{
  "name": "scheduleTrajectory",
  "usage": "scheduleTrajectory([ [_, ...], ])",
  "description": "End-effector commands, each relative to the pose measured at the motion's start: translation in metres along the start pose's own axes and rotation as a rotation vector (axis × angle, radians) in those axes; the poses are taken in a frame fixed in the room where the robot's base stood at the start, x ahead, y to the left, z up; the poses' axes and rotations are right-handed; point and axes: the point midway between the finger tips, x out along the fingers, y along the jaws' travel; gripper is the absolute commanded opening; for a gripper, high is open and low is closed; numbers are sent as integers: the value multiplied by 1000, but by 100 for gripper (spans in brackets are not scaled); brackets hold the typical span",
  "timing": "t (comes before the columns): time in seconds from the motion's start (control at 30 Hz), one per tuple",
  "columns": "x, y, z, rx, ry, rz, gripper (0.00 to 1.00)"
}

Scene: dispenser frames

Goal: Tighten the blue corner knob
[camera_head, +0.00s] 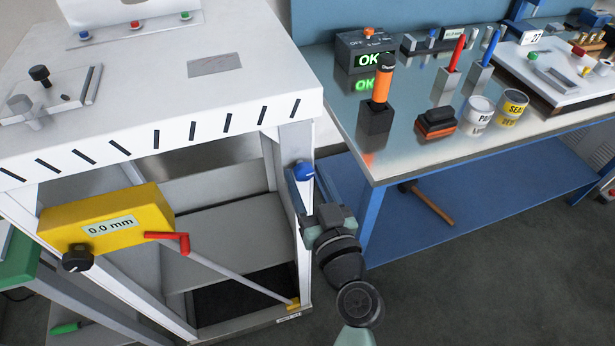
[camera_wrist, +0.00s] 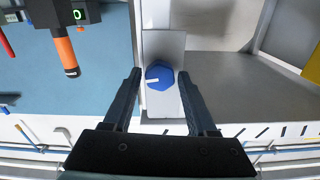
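The blue corner knob (camera_head: 303,170) sits on the white frame's right front post, below the tabletop corner. In the wrist view the knob (camera_wrist: 158,73) is faceted, with a white mark pointing left. My gripper (camera_wrist: 160,76) is open, with one dark finger on each side of the knob and a gap showing on both sides. In the head view my gripper is just in front of the post, and its fingers are partly hidden by my wrist. I cannot tell how far past the knob the fingertips reach.
A yellow gauge (camera_head: 106,222) reading 0.0 mm and a red lever (camera_head: 170,240) are on the frame's left. The white slotted tabletop (camera_head: 215,60) overhangs the knob. A workbench (camera_head: 400,150) with an orange-handled tool (camera_head: 382,84), cans and an OK display stands at right.

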Motion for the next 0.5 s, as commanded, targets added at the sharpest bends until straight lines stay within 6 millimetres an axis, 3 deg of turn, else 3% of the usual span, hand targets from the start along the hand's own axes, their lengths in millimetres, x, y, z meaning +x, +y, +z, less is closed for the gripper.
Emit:
scheduleTrajectory([
  [0.03,0,0,0,0,0,0,47],
  [0.3,0,0,0,0,0,0,0],
  [0.5,0,0,0,7,0,0,0],
])
